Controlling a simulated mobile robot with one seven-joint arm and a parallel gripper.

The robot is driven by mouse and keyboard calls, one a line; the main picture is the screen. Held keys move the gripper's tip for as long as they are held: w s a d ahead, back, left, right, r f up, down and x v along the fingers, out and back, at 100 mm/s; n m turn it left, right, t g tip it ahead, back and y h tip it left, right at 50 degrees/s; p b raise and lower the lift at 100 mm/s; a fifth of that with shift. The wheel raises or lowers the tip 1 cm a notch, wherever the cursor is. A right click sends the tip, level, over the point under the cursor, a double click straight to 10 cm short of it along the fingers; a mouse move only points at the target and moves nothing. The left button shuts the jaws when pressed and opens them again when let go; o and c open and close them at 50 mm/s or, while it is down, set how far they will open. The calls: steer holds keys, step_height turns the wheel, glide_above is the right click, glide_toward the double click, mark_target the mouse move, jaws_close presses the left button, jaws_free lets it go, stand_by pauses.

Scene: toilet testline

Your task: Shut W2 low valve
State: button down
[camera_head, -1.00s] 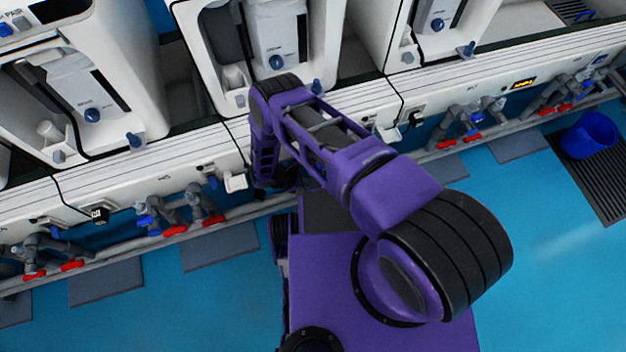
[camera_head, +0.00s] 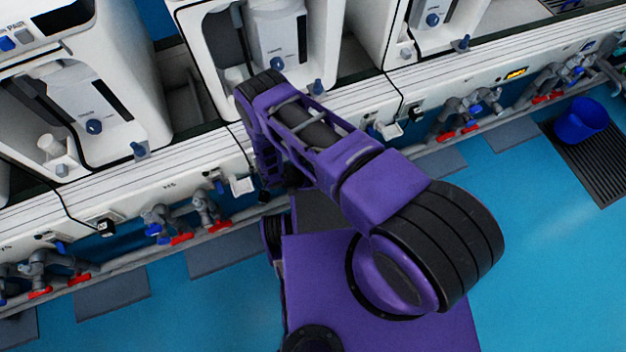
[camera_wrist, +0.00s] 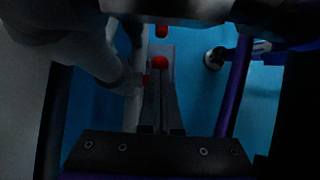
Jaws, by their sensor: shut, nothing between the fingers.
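In the head view, pipe valves with red handles sit low along the bench front. One pair (camera_head: 181,240) is left of my arm, another pair (camera_head: 458,132) is to its right, and others stand farther along. I cannot read which is W2 low. My gripper is hidden behind my arm in the head view. In the wrist view my gripper (camera_wrist: 160,78) is shut and empty, its fingers pointing up the dark picture. Red parts (camera_wrist: 161,62) show at and just beyond the fingertips; I cannot tell whether they touch. A grey pipe (camera_wrist: 92,55) runs at the left.
White machines (camera_head: 268,45) stand on the white bench (camera_head: 95,185) above the valves. Grey mats (camera_head: 222,257) lie on the blue floor (camera_head: 200,310). A blue bucket (camera_head: 583,120) stands on a dark grate (camera_head: 595,165) at the right. Floor in front is open.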

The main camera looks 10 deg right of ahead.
steer(key=shift+w+d+r, duration=0.1)
steer(key=shift+w+d, duration=0.05)
steer(key=shift+d, duration=0.4)
steer(key=shift+a, duration=0.1)
